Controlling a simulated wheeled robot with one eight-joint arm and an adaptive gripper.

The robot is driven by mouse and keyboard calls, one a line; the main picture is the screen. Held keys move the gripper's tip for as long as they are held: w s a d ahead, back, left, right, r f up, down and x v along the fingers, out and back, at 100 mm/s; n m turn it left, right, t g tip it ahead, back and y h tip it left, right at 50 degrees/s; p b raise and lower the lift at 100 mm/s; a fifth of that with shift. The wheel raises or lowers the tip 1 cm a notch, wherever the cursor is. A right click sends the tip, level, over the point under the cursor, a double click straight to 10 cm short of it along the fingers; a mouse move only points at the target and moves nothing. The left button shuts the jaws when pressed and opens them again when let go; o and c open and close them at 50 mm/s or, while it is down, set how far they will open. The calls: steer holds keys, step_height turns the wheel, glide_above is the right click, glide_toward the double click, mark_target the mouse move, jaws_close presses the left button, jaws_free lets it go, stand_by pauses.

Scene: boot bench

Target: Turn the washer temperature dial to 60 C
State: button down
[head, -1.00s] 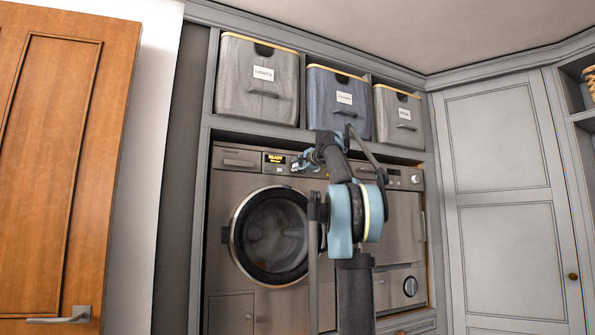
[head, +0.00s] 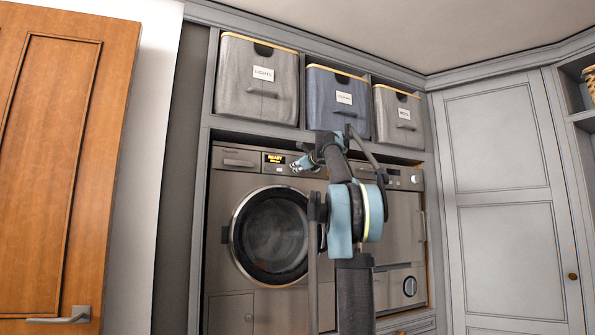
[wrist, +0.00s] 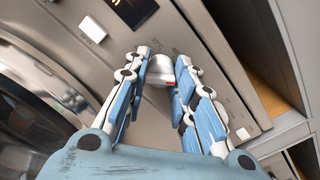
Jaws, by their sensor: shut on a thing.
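The washer (head: 226,205) stands at the middle left in the head view, with a round glass door. Its display (head: 273,159) is lit and reads READY. The temperature dial, a pale knob with a small red mark (wrist: 160,72), shows in the wrist view between the fingertips. My gripper (wrist: 163,75) is shut on this dial, with one blue-padded finger on each side. In the head view my gripper (head: 299,167) is at the washer's control panel, right of the display, and it hides the dial there.
Three fabric bins, one labelled LIGHTS (head: 252,85), sit on the shelf just above my arm. A second machine (head: 402,230) stands right of the washer, partly behind my arm. A wooden door (head: 60,170) is at the left, a tall grey cabinet (head: 510,200) at the right.

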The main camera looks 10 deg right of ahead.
steer(key=shift+m, duration=0.5)
steer(key=c, duration=1.3)
jaws_free()
steer(key=shift+w+f, duration=0.1)
steer(key=v, duration=1.2)
